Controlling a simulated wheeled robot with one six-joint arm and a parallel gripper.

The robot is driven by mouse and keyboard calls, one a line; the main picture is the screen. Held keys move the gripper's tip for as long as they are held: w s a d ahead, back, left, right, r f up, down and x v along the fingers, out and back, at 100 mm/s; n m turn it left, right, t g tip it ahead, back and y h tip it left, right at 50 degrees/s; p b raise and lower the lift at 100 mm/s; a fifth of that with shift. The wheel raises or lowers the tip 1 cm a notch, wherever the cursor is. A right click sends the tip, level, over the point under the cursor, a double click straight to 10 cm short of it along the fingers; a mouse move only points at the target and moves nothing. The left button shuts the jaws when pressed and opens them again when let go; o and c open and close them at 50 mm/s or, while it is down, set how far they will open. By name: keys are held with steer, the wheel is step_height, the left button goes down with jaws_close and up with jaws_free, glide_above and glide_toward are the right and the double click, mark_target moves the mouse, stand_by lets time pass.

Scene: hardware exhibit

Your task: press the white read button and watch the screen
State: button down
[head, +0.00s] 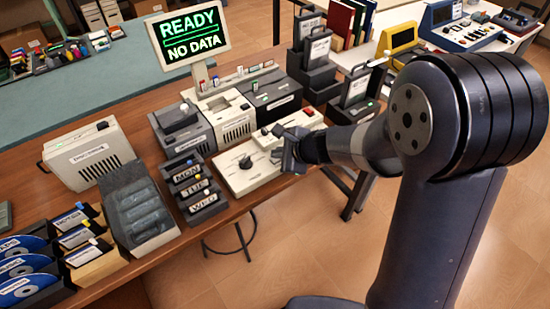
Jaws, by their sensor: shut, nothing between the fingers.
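The screen (188,34) stands at the back of the bench and shows green text, "READY" above "NO DATA". A cream control panel (245,178) with a dark knob lies at the bench's front edge, below the screen. My gripper (283,150) is shut and empty over the right part of the panel. My gripper and wrist cover some of the panel there. I cannot make out the white read button, and I cannot tell whether my fingertips touch anything.
Grey and cream drive units (228,116) stand behind the panel. A rack labelled MON, TUE, WED (194,190) stands to its left. A dark card box (354,100) stands to its right. Open floor (285,250) lies in front of the bench.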

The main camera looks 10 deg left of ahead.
steer(key=shift+f, duration=0.15)
stand_by(0.5)
steer(key=shift+r+p, duration=0.5)
steer(key=shift+r, duration=0.3)
steer(key=shift+r+p, duration=2.15)
steer(key=shift+r, duration=0.4)
